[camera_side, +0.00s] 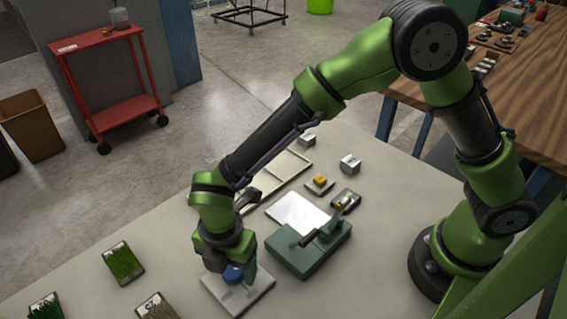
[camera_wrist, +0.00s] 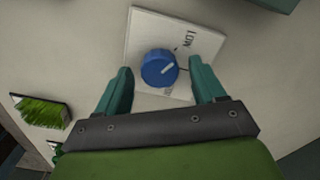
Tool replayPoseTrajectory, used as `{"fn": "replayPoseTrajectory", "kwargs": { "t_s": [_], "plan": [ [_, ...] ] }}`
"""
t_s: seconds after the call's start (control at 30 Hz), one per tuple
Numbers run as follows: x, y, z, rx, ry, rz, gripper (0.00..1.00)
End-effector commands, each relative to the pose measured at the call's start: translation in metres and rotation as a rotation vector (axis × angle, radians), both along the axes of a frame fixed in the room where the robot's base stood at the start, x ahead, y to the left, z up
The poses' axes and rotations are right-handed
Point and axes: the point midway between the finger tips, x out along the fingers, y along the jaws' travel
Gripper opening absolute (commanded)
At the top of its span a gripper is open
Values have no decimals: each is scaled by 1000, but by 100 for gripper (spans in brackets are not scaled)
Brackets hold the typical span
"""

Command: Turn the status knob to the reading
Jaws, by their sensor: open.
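The blue status knob (camera_wrist: 159,69) sits on a white plate (camera_wrist: 150,27) in the wrist view. The plate carries a printed word that looks like LOW near the upper right of the knob; another label below the knob is partly hidden. My gripper (camera_wrist: 161,80) is open, with one green finger on each side of the knob; I cannot tell whether they touch it. In the side view the knob (camera_side: 233,273) shows under my gripper, on the plate (camera_side: 259,289). No reading is legible.
A green-based device (camera_side: 318,252) with a white plate stands right of the knob. A small dark device (camera_side: 346,198), a yellow-topped block (camera_side: 319,182) and pale cubes (camera_side: 350,163) lie behind. Turf samples (camera_side: 123,263) lie to the left. A compartment tray (camera_side: 285,168) is behind my arm.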

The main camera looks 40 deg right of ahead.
Motion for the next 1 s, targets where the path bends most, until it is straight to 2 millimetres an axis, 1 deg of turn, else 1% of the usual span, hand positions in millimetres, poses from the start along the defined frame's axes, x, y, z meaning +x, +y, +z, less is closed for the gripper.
{"fn": "replayPoseTrajectory", "kwargs": {
  "t_s": [0.2, 0.23, 0.5, 0.57, 0.6, 0.83, 1.0],
  "plan": [
    [0, 0, 0, 0, 0, 0, 69],
    [0, 0, 0, 0, 0, 0, 66],
    [0, 0, 0, 0, 0, 0, 25],
    [0, 0, 0, 0, 0, 1, 16],
    [0, 0, 0, 0, 0, 0, 13],
    [0, 0, 0, 0, 0, -23, 13],
    [0, 0, 0, 0, 0, -93, 13]
  ]
}}
